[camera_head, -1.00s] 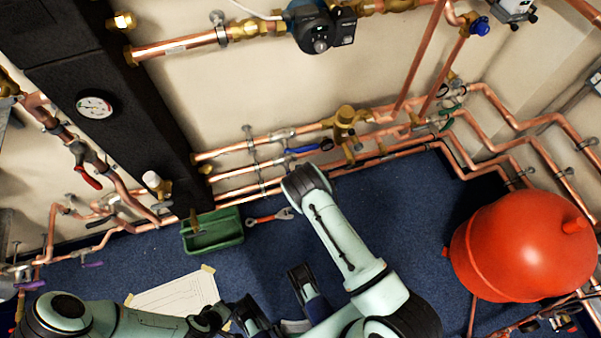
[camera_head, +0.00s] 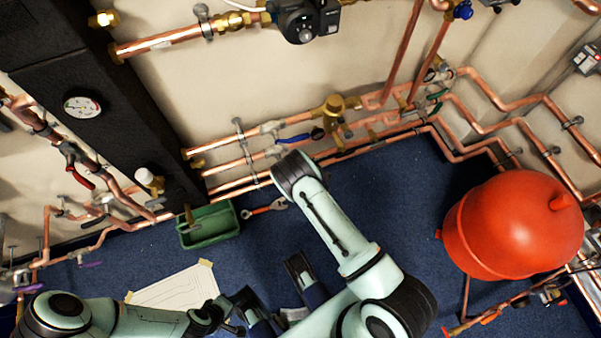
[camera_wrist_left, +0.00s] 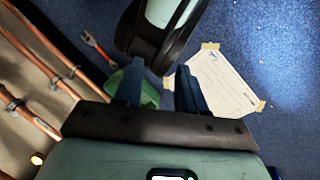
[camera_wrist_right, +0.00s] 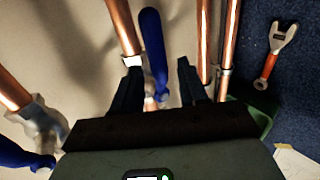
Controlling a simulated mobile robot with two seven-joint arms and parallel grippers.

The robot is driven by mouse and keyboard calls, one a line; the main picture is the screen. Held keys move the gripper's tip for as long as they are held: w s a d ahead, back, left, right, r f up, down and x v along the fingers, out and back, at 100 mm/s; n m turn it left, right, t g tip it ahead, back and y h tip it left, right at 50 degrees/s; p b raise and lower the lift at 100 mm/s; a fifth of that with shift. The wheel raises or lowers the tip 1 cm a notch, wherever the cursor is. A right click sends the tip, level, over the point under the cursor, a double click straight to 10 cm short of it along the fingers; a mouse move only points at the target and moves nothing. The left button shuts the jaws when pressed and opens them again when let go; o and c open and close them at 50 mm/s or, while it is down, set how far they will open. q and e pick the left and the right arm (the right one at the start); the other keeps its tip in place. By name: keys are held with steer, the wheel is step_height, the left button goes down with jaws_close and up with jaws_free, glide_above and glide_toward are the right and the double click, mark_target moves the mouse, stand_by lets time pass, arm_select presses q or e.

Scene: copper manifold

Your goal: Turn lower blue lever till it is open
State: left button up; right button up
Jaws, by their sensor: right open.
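The right wrist view shows two blue levers. The lower blue lever (camera_wrist_right: 153,45) stands between the fingers of my right gripper (camera_wrist_right: 159,66), lying roughly along a copper pipe. The fingers are apart; I cannot tell whether either touches it. The other blue lever (camera_wrist_right: 22,155) is at the lower left of that view. In the head view the upper blue lever (camera_head: 300,138) shows beside its pipe; the lower one and my right gripper are hidden behind my right wrist. My left gripper (camera_head: 271,279) is open and empty above the floor; its fingers also show in the left wrist view (camera_wrist_left: 159,82).
Copper pipes (camera_head: 240,187) run close along the wall. A green tray (camera_head: 225,239) and an orange wrench (camera_head: 265,208) lie on the blue floor near a taped paper sheet (camera_head: 165,291). A red tank (camera_head: 515,225) stands at the right.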

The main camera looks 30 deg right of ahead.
arm_select(q)
steer(key=shift+g+h, duration=0.3)
steer(key=shift+g, duration=0.4)
steer(key=s+r, duration=0.1)
steer(key=s+d+r+p, duration=0.1)
steer(key=s+r+p, duration=0.1)
steer(key=s, duration=0.1)
steer(key=shift+d+r, duration=0.25)
steer(key=shift+d, duration=0.05)
arm_select(e)
steer(key=v, duration=1.1)
steer(key=shift+d, duration=0.1)
